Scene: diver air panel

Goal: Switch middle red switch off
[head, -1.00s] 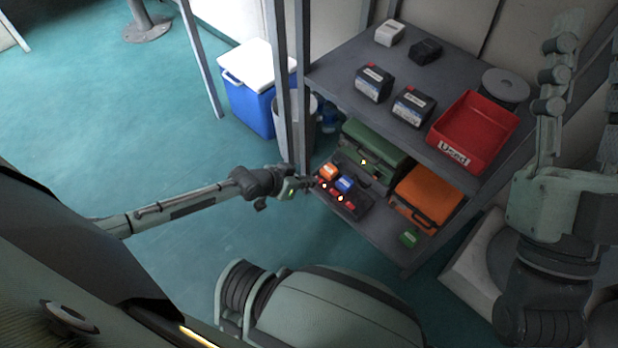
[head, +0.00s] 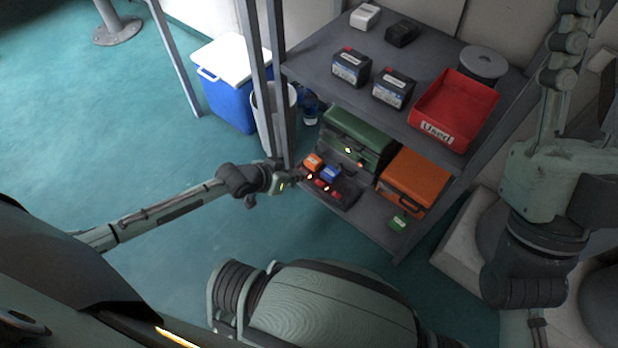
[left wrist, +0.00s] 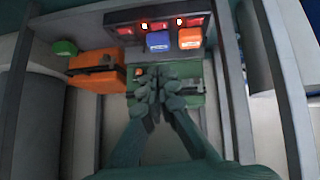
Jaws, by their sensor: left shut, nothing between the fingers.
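A dark switch panel (head: 345,197) lies on the lower shelf with red switches and small lit lamps. The middle red switch (left wrist: 158,25) is in the panel's row at the top of the left wrist view, between two other red switches, with a glowing lamp beside it. An orange block (left wrist: 190,38) and a blue block (left wrist: 159,41) sit along the panel. My left gripper (head: 297,179) is at the panel's left end in the head view. Its fingers (left wrist: 155,78) are closed together and empty, apart from the switches in the left wrist view. My right gripper (head: 584,85) is raised at the right, fingers spread.
A green case (head: 360,130) and an orange case (head: 415,178) stand behind the panel. The upper shelf (head: 330,40) overhangs them, bearing batteries and a red bin (head: 455,108). A shelf post (head: 280,90) rises close beside my left gripper.

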